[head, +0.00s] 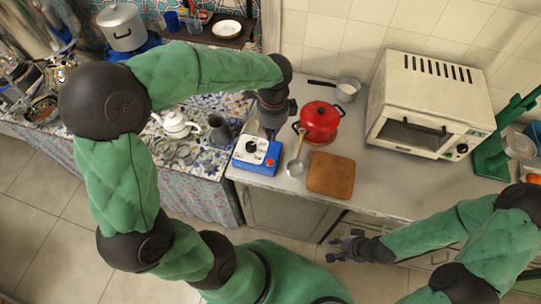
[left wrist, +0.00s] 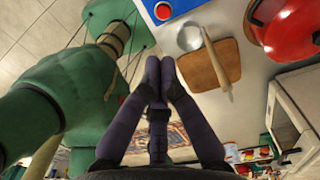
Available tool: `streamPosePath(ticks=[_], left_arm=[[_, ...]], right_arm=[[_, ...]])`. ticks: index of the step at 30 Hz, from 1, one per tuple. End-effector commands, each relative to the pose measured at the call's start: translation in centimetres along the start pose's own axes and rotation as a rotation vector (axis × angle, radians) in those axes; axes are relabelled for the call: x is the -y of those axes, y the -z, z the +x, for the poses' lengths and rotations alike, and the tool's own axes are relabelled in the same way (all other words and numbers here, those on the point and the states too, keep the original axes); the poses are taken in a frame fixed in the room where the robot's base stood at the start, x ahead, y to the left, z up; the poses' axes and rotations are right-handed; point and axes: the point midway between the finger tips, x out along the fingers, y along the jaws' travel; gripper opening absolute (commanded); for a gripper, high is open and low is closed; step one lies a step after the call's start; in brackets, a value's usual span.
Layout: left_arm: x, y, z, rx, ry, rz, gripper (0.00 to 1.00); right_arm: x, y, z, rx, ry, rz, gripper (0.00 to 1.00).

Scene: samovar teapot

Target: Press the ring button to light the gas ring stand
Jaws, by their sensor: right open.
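The gas ring stand (head: 243,163) is a blue box with a white top and a dark ring, near the counter's left front corner. Its round red button (head: 270,162) faces front right. In the left wrist view the stand's blue edge and the red button (left wrist: 163,11) show at the top. No flame can be made out. My left gripper (head: 270,133) is over the back right of the stand, pointing down, apart from the button. Its fingers (left wrist: 160,62) are together and empty. My right gripper (head: 342,246) is open and empty, in front of the counter.
A ladle (head: 296,166), a wooden board (head: 331,175) and a red pot (head: 320,122) stand right of the gas ring stand. A saucepan (head: 347,90) and a white toaster oven (head: 430,105) are further back and right. A white teapot (head: 175,124) is on the tiled table left.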

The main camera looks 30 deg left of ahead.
Motion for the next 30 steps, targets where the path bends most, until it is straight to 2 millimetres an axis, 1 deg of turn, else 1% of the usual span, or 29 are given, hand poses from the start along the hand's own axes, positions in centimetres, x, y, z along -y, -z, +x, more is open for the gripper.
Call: streamPosePath(ticks=[5,8,11,24,27,30], left_arm=[[0.0,0.0,0.2,0.000,-0.001,-0.002,0.00],[0.0,0.0,1.0,0.000,-0.001,-0.002,0.00],[-0.1,0.0,2.4,0.000,-0.004,-0.003,0.00],[-0.1,0.0,10.5,0.000,-0.004,-0.004,0.00],[0.0,0.0,12.0,0.000,-0.003,-0.003,0.00],[0.0,0.0,13.0,-0.001,-0.001,-0.003,0.00]], right_arm=[[0.0,0.0,0.1,0.000,0.000,0.000,0.43],[-0.1,0.0,0.2,0.000,0.000,0.000,0.43],[-0.2,0.0,0.6,0.000,0.000,0.000,0.43],[-0.8,0.1,2.3,0.000,0.000,0.000,0.43],[-1.0,0.1,2.7,0.000,0.000,0.000,0.43],[-1.1,0.1,3.0,0.000,0.000,0.000,0.43]])
